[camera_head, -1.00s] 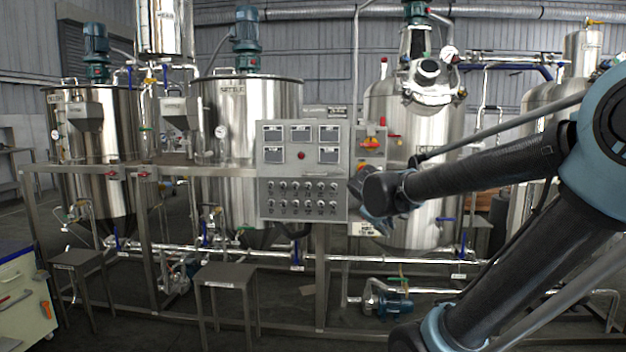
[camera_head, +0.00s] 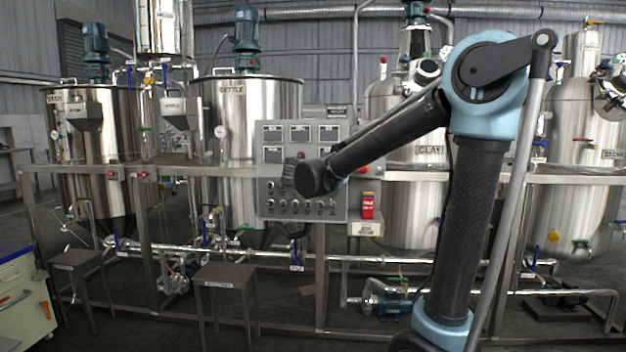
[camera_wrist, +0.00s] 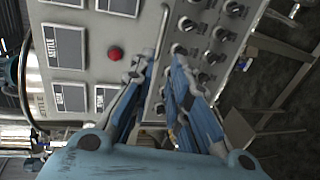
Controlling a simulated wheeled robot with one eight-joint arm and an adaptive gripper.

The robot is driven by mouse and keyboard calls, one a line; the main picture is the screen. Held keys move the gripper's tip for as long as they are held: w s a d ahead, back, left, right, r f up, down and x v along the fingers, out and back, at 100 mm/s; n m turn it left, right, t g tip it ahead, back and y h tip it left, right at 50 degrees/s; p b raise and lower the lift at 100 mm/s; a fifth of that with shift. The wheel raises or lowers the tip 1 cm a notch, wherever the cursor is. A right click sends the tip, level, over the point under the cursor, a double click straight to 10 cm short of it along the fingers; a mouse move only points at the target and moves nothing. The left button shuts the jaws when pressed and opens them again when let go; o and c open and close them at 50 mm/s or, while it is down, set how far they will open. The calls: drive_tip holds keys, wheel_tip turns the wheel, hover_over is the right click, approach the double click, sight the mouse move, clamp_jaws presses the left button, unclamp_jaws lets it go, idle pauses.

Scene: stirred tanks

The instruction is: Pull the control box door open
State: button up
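The grey control box (camera_head: 335,205) is in the middle of the head view, with meter windows on top and rows of black knobs below. Its face fills much of the wrist view, turned sideways, with a red button (camera_wrist: 115,53), meter windows (camera_wrist: 65,47) and knobs (camera_wrist: 188,24). My gripper (camera_head: 288,180) is in front of the box face, over its middle. In the wrist view my gripper (camera_wrist: 160,58) has its blue fingers apart, with nothing seen held between them.
Steel tanks (camera_head: 236,120) stand behind and beside the box. A horizontal frame rail (camera_head: 225,171) runs at box height. A small red box (camera_head: 367,205) sits just right of the control box. Low stools (camera_head: 226,275) stand on the floor in front of the frame.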

drive_tip(key=x, duration=1.5)
drive_tip(key=shift+s, duration=0.1)
clamp_jaws()
